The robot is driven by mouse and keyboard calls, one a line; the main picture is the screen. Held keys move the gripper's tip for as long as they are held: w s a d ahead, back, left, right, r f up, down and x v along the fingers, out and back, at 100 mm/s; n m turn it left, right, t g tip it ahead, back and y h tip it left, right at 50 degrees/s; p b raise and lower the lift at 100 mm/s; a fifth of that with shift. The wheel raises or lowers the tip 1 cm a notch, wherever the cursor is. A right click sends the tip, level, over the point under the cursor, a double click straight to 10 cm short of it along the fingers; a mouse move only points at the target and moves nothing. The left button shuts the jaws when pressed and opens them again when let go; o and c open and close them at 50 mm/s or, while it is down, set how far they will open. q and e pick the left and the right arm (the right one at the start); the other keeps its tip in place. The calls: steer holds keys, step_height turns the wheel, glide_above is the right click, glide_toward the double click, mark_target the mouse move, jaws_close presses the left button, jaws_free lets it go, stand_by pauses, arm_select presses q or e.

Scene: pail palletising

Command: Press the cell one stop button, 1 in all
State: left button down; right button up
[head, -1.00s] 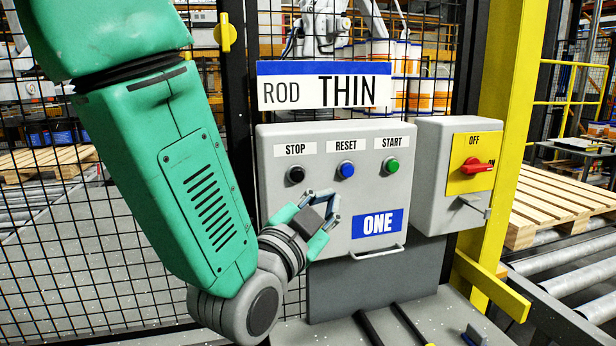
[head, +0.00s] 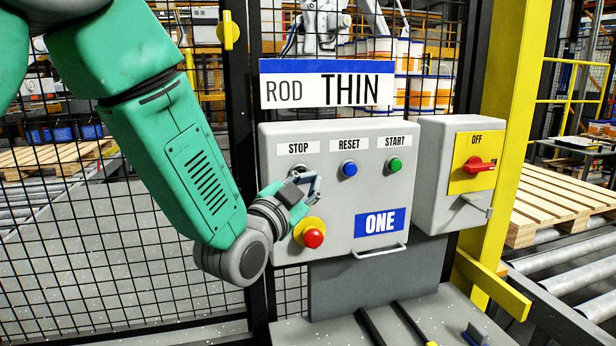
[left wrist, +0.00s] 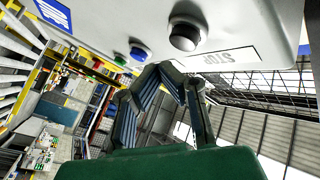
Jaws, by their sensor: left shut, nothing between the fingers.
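The cell one control box (head: 340,220) is grey and carries a blue ONE plate (head: 380,222). Its black stop button shows in the left wrist view (left wrist: 184,35), beside the STOP label (left wrist: 225,57); in the head view my gripper covers most of it below the STOP label (head: 298,148). My left gripper (head: 314,184) is shut and empty, in front of the box just below the button. In the left wrist view its fingertips (left wrist: 172,70) are close to the button, with a small gap showing. My right gripper is not in view.
A blue reset button (head: 350,169) and a green start button (head: 395,165) sit to the right. A red mushroom button (head: 313,238) on a yellow base is just below my gripper. A box with a red switch (head: 479,164) stands right; mesh fence lies behind.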

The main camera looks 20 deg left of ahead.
arm_select(q)
steer(key=shift+w+r, duration=0.15)
steer(key=shift+w, duration=0.15)
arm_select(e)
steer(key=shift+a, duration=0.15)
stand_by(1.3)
arm_select(q)
steer(key=shift+a, duration=0.1)
steer(key=shift+w+a, duration=0.1)
steer(key=shift+a, duration=0.5)
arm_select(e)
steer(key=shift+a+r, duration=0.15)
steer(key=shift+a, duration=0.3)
arm_select(q)
steer(key=shift+w+d, duration=0.25)
steer(key=shift+d, duration=0.1)
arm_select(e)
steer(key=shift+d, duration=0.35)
arm_select(q)
steer(key=shift+a, duration=0.1)
